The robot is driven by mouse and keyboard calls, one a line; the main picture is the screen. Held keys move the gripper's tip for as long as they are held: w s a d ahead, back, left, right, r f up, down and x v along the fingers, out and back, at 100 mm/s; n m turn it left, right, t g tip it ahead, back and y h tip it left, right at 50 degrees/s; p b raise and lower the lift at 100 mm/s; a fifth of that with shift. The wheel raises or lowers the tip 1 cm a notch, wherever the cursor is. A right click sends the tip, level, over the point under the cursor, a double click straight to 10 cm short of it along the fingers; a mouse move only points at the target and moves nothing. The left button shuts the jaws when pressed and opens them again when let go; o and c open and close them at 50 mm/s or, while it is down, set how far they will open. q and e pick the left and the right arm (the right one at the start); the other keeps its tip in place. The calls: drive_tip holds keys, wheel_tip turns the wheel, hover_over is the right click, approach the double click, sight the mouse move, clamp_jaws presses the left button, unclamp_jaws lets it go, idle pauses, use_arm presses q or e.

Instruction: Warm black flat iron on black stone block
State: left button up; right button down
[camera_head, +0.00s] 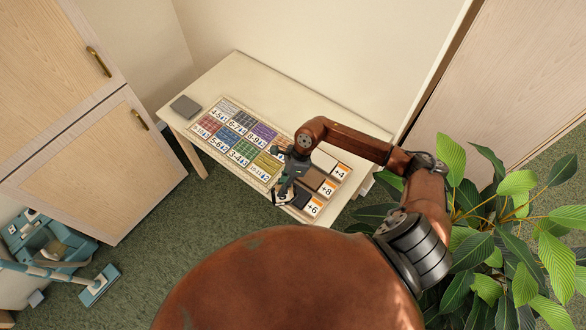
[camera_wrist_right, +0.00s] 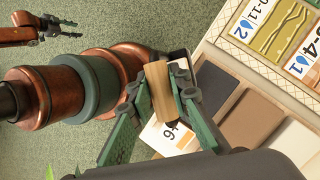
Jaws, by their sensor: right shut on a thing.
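My right gripper (camera_head: 283,192) is shut on the wooden handle (camera_wrist_right: 158,88) of what seems to be the black flat iron, at the near edge of the table. The iron's body is mostly hidden behind the handle and fingers in the right wrist view. A black slab (camera_wrist_right: 220,88), likely the black stone block, lies beside the gripper at the board's +6 label; it also shows in the head view (camera_head: 300,198). I cannot tell whether the iron touches anything below. My left gripper (camera_wrist_right: 66,28) shows small in the right wrist view, its fingers apart and empty.
A patterned board (camera_head: 236,143) with numbered tiles covers much of the pale table (camera_head: 235,68). Brown (camera_wrist_right: 253,120) and white (camera_wrist_right: 296,143) slabs lie beside the black one. A grey square object (camera_head: 185,107) sits at the table's left end. A leafy plant (camera_head: 510,230) stands at right.

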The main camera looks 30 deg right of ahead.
drive_tip(key=w+d+r+m+t+h+p, duration=0.1)
drive_tip(key=w+d+r+m+t+p, duration=0.2)
drive_tip(key=d+m, duration=0.45)
use_arm(q)
drive_tip(key=f+b, duration=0.2)
drive_tip(key=b, duration=0.3)
drive_tip(key=shift+w, duration=0.1)
use_arm(e)
wheel_tip(320, 180, down, 6)
drive_tip(key=a+m, duration=0.1)
drive_tip(key=m, duration=0.1)
drive_tip(key=shift+s+a+t, duration=0.3)
drive_tip(key=shift+a+t, duration=0.05)
drive_tip(key=shift+t, duration=0.05)
use_arm(q)
drive_tip(key=shift+f+b, duration=0.2)
drive_tip(key=shift+b, duration=0.2)
use_arm(e)
drive_tip(key=shift+f, duration=0.35)
use_arm(q)
drive_tip(key=shift+f, duration=0.1)
use_arm(e)
drive_tip(key=shift+s+f, duration=0.3)
drive_tip(key=shift+f, duration=0.05)
idle(1.0)
drive_tip(key=shift+r, duration=0.1)
